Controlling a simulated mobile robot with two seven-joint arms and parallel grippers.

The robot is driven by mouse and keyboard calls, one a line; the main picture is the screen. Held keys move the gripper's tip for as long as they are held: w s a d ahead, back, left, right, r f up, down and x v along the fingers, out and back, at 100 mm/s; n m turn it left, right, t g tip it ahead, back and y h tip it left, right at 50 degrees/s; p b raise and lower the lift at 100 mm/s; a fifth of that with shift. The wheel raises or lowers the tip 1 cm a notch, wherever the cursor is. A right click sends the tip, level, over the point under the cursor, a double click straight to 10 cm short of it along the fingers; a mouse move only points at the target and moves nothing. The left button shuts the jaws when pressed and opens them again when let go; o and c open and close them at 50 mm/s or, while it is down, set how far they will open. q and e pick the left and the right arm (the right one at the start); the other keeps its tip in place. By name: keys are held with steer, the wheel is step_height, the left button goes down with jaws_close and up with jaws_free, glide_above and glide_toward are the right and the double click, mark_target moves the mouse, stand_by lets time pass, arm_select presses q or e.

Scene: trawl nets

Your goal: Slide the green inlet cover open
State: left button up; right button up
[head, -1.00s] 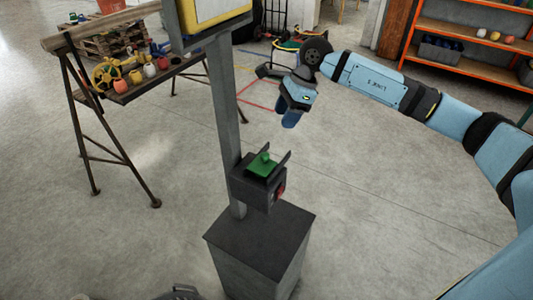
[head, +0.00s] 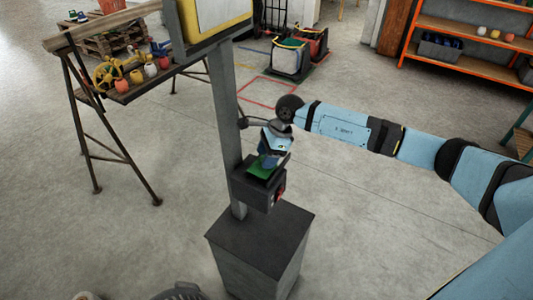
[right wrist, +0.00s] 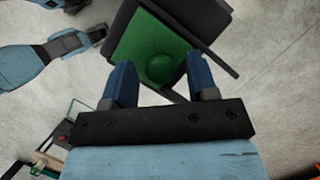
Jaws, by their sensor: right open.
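The green inlet cover (head: 258,171) lies on top of a dark box (head: 243,188) fixed to a grey post. In the right wrist view the cover (right wrist: 135,45) is a flat green plate with a round green knob (right wrist: 160,68). My right gripper (head: 265,163) is just above the cover and hides part of it. In the right wrist view its two blue fingers (right wrist: 162,80) are apart, with the knob beyond and between them. I cannot tell whether they touch it.
The post (head: 225,110) rises from a dark pedestal (head: 260,240) and carries a yellow-framed panel (head: 215,15). A red button (head: 279,196) is on the box's side. A trestle table (head: 135,90) with floats stands left. Floor right of the pedestal is clear.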

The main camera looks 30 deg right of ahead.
jaws_close()
steer(key=shift+w+d+f+b, duration=0.1)
steer(key=shift+d+b, duration=0.1)
steer(key=shift+b, duration=0.1)
steer(key=w+d+b, duration=0.3)
steer(key=d+b, duration=0.1)
steer(key=d, duration=0.1)
steer(key=shift+w+d+r, duration=0.15)
steer(key=shift+d+r, duration=0.1)
steer(key=shift+d, duration=0.1)
steer(key=shift+c, duration=0.6)
jaws_free()
steer(key=shift+o, duration=0.6)
steer(key=shift+f, duration=0.1)
